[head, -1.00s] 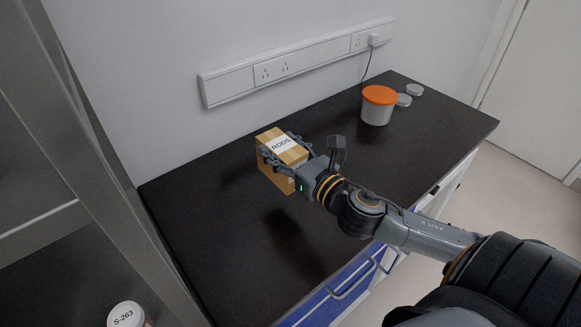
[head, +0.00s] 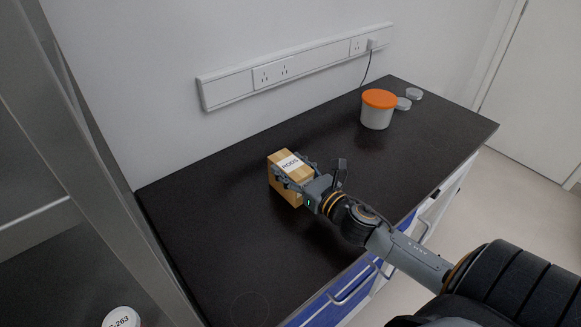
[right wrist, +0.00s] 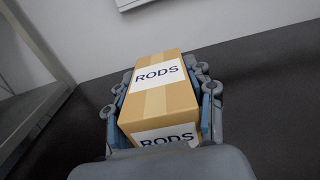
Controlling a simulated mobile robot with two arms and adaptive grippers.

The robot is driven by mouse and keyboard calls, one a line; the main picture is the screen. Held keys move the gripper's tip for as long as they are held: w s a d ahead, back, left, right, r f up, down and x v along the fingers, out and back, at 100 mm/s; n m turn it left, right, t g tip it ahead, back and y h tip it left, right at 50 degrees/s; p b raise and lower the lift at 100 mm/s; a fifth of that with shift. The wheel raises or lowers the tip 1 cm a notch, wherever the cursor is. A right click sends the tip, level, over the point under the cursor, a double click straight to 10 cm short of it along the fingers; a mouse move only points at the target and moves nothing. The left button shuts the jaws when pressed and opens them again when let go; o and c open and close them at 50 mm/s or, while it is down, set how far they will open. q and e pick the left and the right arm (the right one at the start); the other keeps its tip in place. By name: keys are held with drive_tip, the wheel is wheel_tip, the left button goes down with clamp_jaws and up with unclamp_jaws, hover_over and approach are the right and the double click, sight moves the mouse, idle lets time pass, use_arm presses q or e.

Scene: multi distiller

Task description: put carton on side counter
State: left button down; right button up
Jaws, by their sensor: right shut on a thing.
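The carton (head: 284,163) is a tan box with a white label reading RODS. It is at the dark side counter (head: 225,262), left of the counter's middle. My right gripper (head: 292,178) is shut on it, with one finger on each side. In the right wrist view the carton (right wrist: 155,102) sits upright between the two fingers of the gripper (right wrist: 160,110). The carton looks very low, at or just above the counter top; I cannot tell whether its base touches. My left gripper is not in view.
A white tub with an orange lid (head: 378,108) stands at the back right of the counter, with small round lids (head: 403,104) beside it. A socket rail (head: 270,75) runs along the wall. A metal frame (head: 100,150) stands at left. The counter's front left is clear.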

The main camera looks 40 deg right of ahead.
sight(305, 181)
drive_tip(key=o, duration=1.4)
drive_tip(key=shift+f, duration=0.1)
drive_tip(key=shift+r, duration=0.2)
drive_tip(key=s, duration=0.3)
drive_tip(key=s+b, duration=0.1)
drive_tip(key=s, duration=0.3)
drive_tip(key=s+b, duration=0.1)
drive_tip(key=s, duration=0.2)
drive_tip(key=shift+s+d+f, duration=0.2)
drive_tip(key=shift+s+d, duration=0.15)
drive_tip(key=shift+d, duration=0.05)
drive_tip(key=shift+s+r, duration=0.15)
drive_tip(key=shift+s, duration=0.55)
drive_tip(key=shift+d, duration=0.1)
